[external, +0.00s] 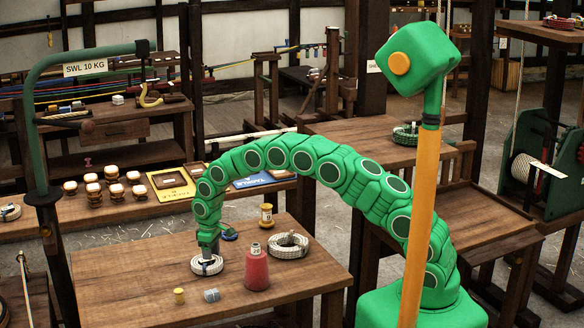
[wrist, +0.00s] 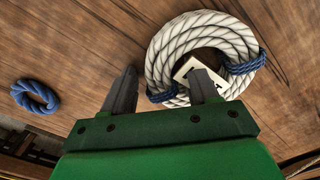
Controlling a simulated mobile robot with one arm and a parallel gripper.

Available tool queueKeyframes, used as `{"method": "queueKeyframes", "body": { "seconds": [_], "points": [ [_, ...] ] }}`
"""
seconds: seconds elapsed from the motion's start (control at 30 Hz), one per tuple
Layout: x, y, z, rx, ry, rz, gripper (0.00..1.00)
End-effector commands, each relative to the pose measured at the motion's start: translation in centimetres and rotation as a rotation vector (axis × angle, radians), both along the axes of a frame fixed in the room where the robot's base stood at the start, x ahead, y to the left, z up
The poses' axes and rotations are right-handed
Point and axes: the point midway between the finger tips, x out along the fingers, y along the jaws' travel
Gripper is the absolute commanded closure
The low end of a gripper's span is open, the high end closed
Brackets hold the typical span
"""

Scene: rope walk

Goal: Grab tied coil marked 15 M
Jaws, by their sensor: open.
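A white rope coil (wrist: 205,35) with blue ties lies on the wooden table below my gripper (wrist: 166,72). It also shows in the external view (external: 207,266). In the wrist view a pale tag sits in its centre, partly hidden by a finger, and I cannot read its marking. My gripper is open and points down. One finger is outside the coil's left side and the other is over its centre, with the rope band between them in the picture. Contact cannot be told. A second white coil (external: 288,245) lies further right on the table, its marking unreadable.
A red bottle-like container (external: 256,270) stands close to the right of the coil.

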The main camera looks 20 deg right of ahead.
Motion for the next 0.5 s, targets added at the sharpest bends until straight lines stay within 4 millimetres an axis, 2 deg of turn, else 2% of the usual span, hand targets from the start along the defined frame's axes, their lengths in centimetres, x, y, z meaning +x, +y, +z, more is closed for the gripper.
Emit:
{"method": "queueKeyframes", "body": {
  "seconds": [0.13,0.5],
  "points": [
    [0.02,0.02,0.07,0.001,-0.001,0.000,0.42],
    [0.03,0.02,0.12,0.001,-0.001,0.000,0.99]
  ]
}}
